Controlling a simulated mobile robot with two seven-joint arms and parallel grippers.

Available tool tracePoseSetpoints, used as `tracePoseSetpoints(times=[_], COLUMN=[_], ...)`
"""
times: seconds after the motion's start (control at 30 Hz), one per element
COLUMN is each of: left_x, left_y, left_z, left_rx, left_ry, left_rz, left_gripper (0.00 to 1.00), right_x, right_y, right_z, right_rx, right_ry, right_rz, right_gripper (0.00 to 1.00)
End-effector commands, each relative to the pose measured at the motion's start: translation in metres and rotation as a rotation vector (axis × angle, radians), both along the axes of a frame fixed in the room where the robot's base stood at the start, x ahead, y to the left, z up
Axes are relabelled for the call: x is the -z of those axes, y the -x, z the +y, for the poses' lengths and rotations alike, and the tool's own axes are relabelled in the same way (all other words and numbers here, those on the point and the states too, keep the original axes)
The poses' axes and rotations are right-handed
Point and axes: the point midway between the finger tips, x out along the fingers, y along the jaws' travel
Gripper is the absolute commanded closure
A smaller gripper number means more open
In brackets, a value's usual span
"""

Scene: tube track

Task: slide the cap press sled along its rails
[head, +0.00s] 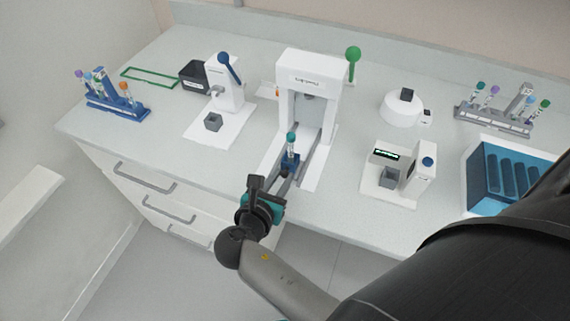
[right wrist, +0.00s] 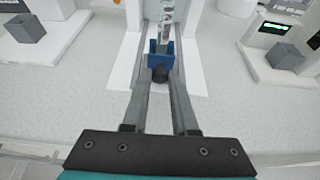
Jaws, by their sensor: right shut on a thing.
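The cap press (head: 311,65) is a white frame with a green-knobbed lever on its right side. Its blue sled (head: 290,160) sits at the front end of the rails, outside the press opening, and holds an upright tube with a teal cap (head: 291,137). In the right wrist view the blue sled (right wrist: 161,58) has a dark round knob (right wrist: 159,74) on its near side. My right gripper (head: 283,176) is shut on this knob at the front of the sled. My left gripper is not in view.
A white device with a blue-knobbed lever (head: 223,85) stands left of the press. A white device with a display (head: 396,172) stands to its right. Tube racks stand at left (head: 117,108) and right (head: 494,119). A blue box (head: 478,180) is at far right.

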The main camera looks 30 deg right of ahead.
Motion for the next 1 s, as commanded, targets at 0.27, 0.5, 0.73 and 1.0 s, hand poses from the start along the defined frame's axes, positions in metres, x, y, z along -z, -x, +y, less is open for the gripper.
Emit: tracePoseSetpoints(times=[0.27,0.5,0.73,1.0], left_x=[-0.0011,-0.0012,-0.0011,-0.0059], left_y=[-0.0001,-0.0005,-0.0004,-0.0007], left_z=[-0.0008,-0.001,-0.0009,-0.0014], left_rx=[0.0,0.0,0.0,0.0], left_ry=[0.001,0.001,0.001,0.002], left_rz=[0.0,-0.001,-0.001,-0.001], left_gripper=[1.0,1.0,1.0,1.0], right_x=[0.0017,0.0015,0.0004,-0.0029], right_y=[0.0039,0.0037,0.0026,0.0016], right_z=[0.0033,0.0035,0.0028,0.0003], right_rx=[0.001,0.0,0.001,0.0], right_ry=[-0.002,-0.002,-0.001,0.001], right_rz=[0.004,0.004,0.001,0.001], right_gripper=[1.0,0.58,0.44,0.44])
